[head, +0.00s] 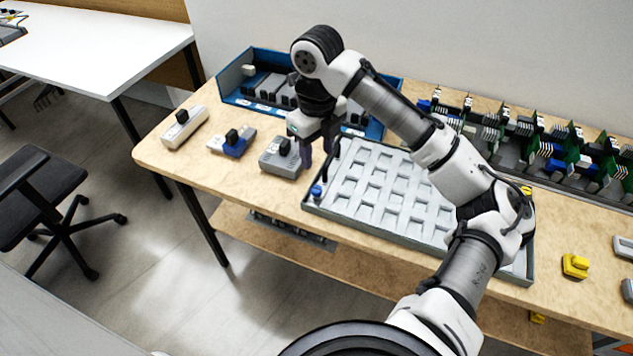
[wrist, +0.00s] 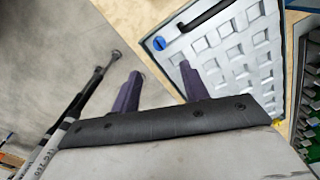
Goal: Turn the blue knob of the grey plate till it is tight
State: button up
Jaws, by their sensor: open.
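The grey plate (head: 395,198) lies on the wooden table, with a grid of shallow pockets in it. Its blue knob (head: 316,191) stands at the plate's left front corner in the head view. The knob also shows in the wrist view (wrist: 158,43) as a small blue disc at a corner of the plate (wrist: 228,62). My gripper (head: 318,156) points down above the table near the plate's left edge, a little behind and above the knob. In the wrist view my gripper (wrist: 160,82) has its two purple fingers apart with nothing between them. The knob lies beyond the fingertips, not touched.
A black handle (wrist: 205,14) stands on the plate near the knob. Grey and white modules (head: 282,157) sit left of the plate. A blue bin (head: 235,92) stands behind, and green circuit boards (head: 570,155) stand at the right. A yellow part (head: 575,265) lies at the front right.

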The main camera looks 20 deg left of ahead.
aim_at(317, 189)
notch_tip(317, 189, down, 11)
jog(key=shift+f, duration=0.15)
jog(key=shift+c, duration=0.5)
grip_shut()
jog(key=shift+p, duration=0.3)
jog(key=shift+m, duration=0.4)
